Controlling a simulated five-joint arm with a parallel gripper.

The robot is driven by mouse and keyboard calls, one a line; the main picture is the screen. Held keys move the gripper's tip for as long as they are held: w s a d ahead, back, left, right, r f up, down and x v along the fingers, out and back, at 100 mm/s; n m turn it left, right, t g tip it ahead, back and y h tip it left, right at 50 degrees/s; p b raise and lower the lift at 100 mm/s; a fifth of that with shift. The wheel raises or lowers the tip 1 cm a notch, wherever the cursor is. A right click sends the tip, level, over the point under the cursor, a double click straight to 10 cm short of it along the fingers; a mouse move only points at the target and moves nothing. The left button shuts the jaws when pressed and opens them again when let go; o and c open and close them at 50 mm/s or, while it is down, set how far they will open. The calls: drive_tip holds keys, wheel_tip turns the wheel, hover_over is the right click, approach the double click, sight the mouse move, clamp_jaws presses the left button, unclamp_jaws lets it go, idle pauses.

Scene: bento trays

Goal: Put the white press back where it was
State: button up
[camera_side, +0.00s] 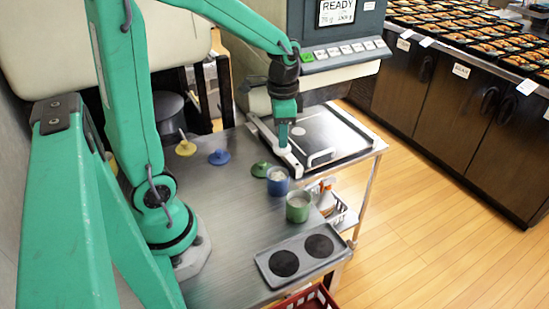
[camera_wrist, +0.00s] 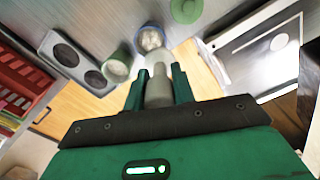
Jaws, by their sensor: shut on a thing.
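My gripper (camera_side: 284,143) is in the air above the left edge of the framed scale platform. In the wrist view, my gripper (camera_wrist: 158,76) is shut on the pale white press (camera_wrist: 158,92), which shows as a stubby cylinder between the two green fingers. In the side view I cannot clearly make out the press against the white frame. A blue cup (camera_side: 278,187) with pale contents and a green cup (camera_side: 298,214) with pale contents stand on the metal table near the gripper. A grey tray (camera_side: 270,276) with two dark round recesses lies at the table's front.
Yellow (camera_side: 185,148), blue (camera_side: 219,157) and green (camera_side: 261,169) knobbed lids lie on the metal table (camera_side: 230,225). The white-framed platform (camera_side: 350,120) stands below the display machine (camera_side: 345,62). A red crate (camera_side: 306,298) is below the front edge. The table's middle is clear.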

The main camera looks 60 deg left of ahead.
drive_tip(key=shift+n, duration=0.9)
drive_tip(key=shift+s+a+f, duration=0.1)
drive_tip(key=shift+a+f, duration=0.15)
drive_tip(key=shift+a, duration=0.75)
drive_tip(key=shift+s+a+f, duration=0.1)
drive_tip(key=shift+a+f, duration=0.15)
drive_tip(key=shift+a, duration=0.75)
drive_tip(key=shift+a, duration=0.1)
drive_tip(key=a+f, duration=0.2)
drive_tip(key=a, duration=0.1)
drive_tip(key=a+f, duration=0.2)
drive_tip(key=a, duration=0.2)
drive_tip(key=s+a+f, duration=0.1)
drive_tip(key=a+f, duration=0.2)
drive_tip(key=a, duration=0.1)
drive_tip(key=shift+a, duration=0.25)
drive_tip(key=shift+f, duration=2)
drive_tip(key=shift+f, duration=0.15)
drive_tip(key=o, duration=0.9)
wheel_tip(320, 180, up, 12)
drive_tip(key=shift+r, duration=0.2)
